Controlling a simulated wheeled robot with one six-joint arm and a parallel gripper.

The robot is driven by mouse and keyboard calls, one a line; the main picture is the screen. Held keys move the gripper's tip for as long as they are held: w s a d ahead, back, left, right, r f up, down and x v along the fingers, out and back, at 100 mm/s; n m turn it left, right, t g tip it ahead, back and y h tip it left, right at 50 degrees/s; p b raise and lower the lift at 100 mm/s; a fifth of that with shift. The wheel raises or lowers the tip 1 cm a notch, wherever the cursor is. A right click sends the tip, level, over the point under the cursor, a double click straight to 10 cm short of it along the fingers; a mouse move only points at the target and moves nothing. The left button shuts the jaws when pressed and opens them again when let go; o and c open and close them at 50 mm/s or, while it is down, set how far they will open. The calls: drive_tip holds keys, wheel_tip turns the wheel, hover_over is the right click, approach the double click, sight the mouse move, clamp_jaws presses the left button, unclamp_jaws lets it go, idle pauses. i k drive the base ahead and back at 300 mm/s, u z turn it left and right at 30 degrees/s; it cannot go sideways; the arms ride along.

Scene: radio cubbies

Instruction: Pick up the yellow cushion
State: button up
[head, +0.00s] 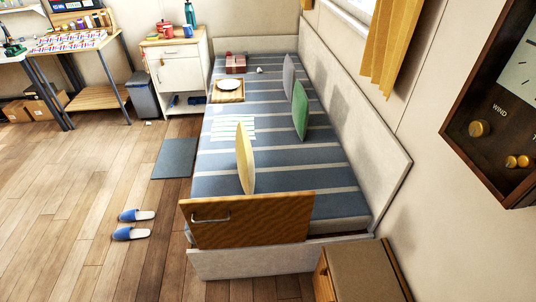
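The yellow cushion (245,158) stands upright on its edge on the striped grey daybed (325,176), near the bed's close end. Its thin side faces me. It is just behind a wooden panel (250,220) with a metal handle, which may hide its lowest part. A green cushion (300,110) and a grey cushion (289,76) stand upright farther back, to the right of the yellow one. My gripper is not in view.
Pale striped cloth or paper (232,129), a tray with a plate (229,89) and a red box (236,63) lie on the bed. Blue slippers (133,225) and a dark mat (174,158) lie on the floor. The left floor is mostly clear. A brown-topped cabinet (365,272) stands in front.

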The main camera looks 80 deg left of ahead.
sight(243, 152)
drive_tip(key=u, duration=0.05)
drive_tip(key=k, duration=0.65)
drive_tip(key=u, duration=2.45)
drive_tip(key=i, duration=1.45)
drive_tip(key=u, duration=0.25)
